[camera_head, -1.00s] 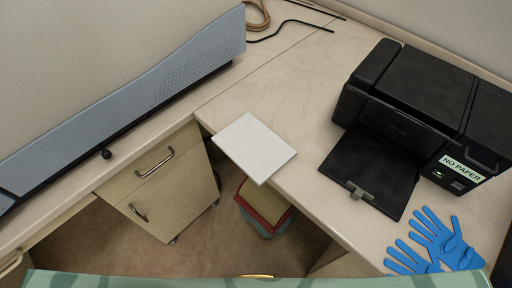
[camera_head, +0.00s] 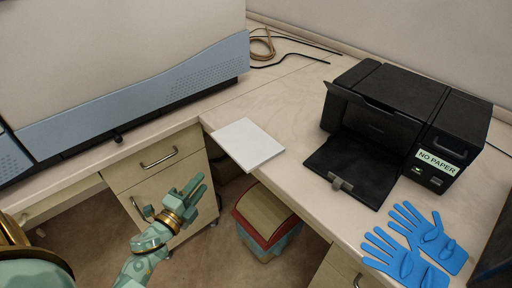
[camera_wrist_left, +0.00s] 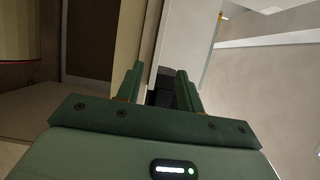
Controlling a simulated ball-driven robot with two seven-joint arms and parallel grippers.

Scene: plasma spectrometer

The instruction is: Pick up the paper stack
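The paper stack (camera_head: 247,144) is a flat white block on the light wooden desk in the head view. Its near left part sticks out past the desk's inner edge. My left gripper (camera_head: 196,188) is in the head view, below and left of the stack, over the floor gap in front of the drawers. It is apart from the paper. In the left wrist view its two green fingers (camera_wrist_left: 159,84) stand apart with nothing held between them. I cannot tell whether the paper shows in that view. My right gripper is not in view.
A black printer (camera_head: 401,108) with its tray open and a "NO PAPER" label stands right of the stack. Blue gloves (camera_head: 421,245) lie at the near right. A red-rimmed bin (camera_head: 266,240) is below the desk edge. A drawer cabinet (camera_head: 125,176) stands left. Cables lie behind.

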